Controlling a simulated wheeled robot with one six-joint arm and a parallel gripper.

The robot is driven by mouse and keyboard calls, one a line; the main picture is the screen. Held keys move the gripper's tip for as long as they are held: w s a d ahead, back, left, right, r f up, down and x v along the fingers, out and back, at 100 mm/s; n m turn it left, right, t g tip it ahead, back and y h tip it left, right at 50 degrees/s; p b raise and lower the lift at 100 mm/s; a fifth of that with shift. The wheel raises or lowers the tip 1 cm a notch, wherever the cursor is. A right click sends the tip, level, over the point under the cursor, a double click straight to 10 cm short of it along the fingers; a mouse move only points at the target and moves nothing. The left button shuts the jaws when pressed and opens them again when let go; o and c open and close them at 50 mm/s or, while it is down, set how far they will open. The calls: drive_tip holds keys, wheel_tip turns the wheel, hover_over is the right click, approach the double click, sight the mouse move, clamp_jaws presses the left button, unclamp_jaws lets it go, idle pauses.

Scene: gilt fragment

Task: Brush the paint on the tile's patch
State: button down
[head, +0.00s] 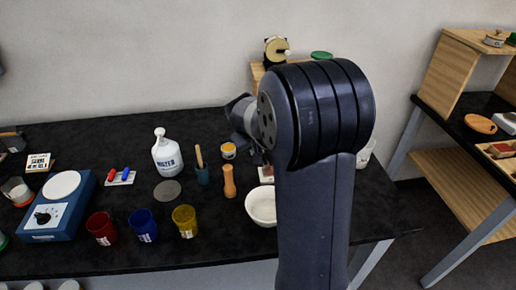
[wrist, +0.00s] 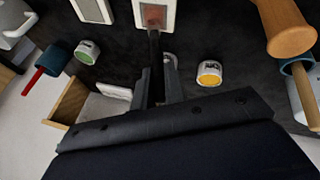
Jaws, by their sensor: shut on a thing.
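In the wrist view my gripper (wrist: 157,82) is shut on a dark, slim brush (wrist: 153,48). The brush points away from the jaws toward a white-bordered tile (wrist: 171,22). Its far end overlaps the tile's reddish-brown patch (wrist: 153,12); I cannot tell whether it touches. A jar of yellow paint (wrist: 209,74) stands to the right of the brush, and a jar of green paint (wrist: 87,52) to the left. In the head view the yellow jar (head: 228,151) is left of my arm, which hides my gripper and the brush. A pale tile (head: 266,174) shows partly beside the arm.
A wooden turned piece (head: 229,181), a blue pot with a wooden handle (head: 202,173) and a white bowl (head: 260,206) stand close by. A white bottle (head: 167,155) and coloured cups (head: 142,226) are further left. A wooden box (wrist: 68,102) is at left in the wrist view.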

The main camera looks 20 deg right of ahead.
drive_tip(key=shift+f+b, duration=0.1)
drive_tip(key=shift+b, duration=0.35)
drive_tip(key=shift+s+a, duration=0.3)
drive_tip(key=shift+s, duration=0.65)
idle(0.4)
drive_tip(key=shift+r, duration=0.25)
drive_tip(key=shift+r+p, duration=1.95)
drive_tip(key=shift+r, duration=0.95)
